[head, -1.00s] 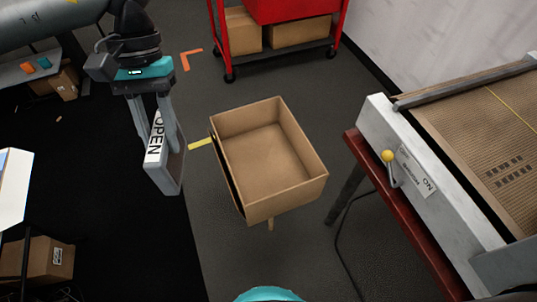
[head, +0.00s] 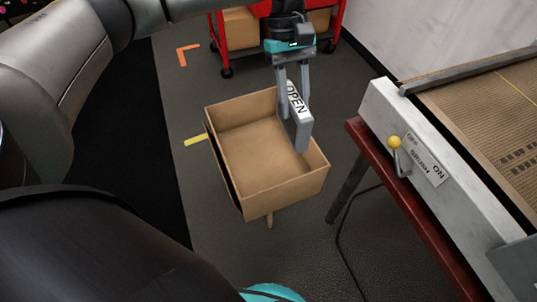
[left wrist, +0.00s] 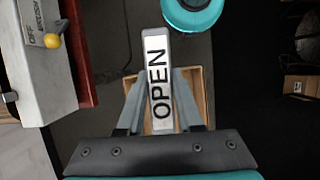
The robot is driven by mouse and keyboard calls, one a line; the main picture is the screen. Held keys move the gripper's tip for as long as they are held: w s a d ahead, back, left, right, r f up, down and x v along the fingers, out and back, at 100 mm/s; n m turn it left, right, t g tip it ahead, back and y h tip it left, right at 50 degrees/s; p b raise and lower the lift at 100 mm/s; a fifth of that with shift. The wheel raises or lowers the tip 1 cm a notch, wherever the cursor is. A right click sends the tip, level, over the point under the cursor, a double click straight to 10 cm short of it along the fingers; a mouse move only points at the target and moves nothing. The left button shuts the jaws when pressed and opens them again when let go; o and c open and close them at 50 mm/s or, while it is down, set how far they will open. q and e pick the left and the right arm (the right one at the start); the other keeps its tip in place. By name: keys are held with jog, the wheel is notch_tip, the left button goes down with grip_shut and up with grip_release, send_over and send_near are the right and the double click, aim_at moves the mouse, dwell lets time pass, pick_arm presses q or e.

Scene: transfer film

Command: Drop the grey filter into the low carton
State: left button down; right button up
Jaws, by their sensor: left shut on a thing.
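The grey filter (head: 302,136) is a thin grey slab with a white edge strip reading OPEN. My left gripper (head: 293,95) is shut on it, with the fingers on either side, and holds it upright. In the head view it overlaps the right part of the low carton (head: 288,194), an open brown box. In the left wrist view the filter (left wrist: 158,90) lies between the fingers, with the carton (left wrist: 206,92) partly hidden behind it. The carton's inside looks empty where it shows. The filter's exact height over the carton is hard to tell. My right gripper is not in view.
A white machine (head: 428,160) with a yellow-knobbed lever (head: 394,142) stands on a red bench (head: 420,215) at the right. A red cart (head: 335,25) with cartons is behind. A yellow strip (head: 196,140) sits left of the carton. Floor in front is clear.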

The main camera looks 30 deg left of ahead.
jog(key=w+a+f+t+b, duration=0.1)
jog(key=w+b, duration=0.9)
jog(key=b, duration=0.2)
pick_arm(q)
jog(key=w+a+f+n+t+b, duration=0.2)
jog(key=w+a+f+n, duration=0.2)
jog(key=f+n, duration=0.3)
jog(key=w+a+f+n+t+y+b, duration=0.1)
jog(key=w+a+f+n+t, duration=0.2)
jog(key=a+f+n, duration=0.4)
jog(key=w+a+f+n+t+y+b, duration=0.1)
jog(key=w+a+f+n, duration=0.3)
jog(key=f+n, duration=0.5)
jog(key=shift+w+a+f+t+b, duration=0.4)
jog(key=shift+a+f+t+b, duration=0.35)
jog(key=shift+f, duration=1.8)
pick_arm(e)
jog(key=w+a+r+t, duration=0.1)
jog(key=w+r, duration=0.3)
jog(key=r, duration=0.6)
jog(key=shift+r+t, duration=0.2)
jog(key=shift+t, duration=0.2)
pick_arm(q)
jog(key=shift+d, duration=0.1)
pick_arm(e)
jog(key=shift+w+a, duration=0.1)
pick_arm(q)
jog(key=c, duration=0.5)
grip_release()
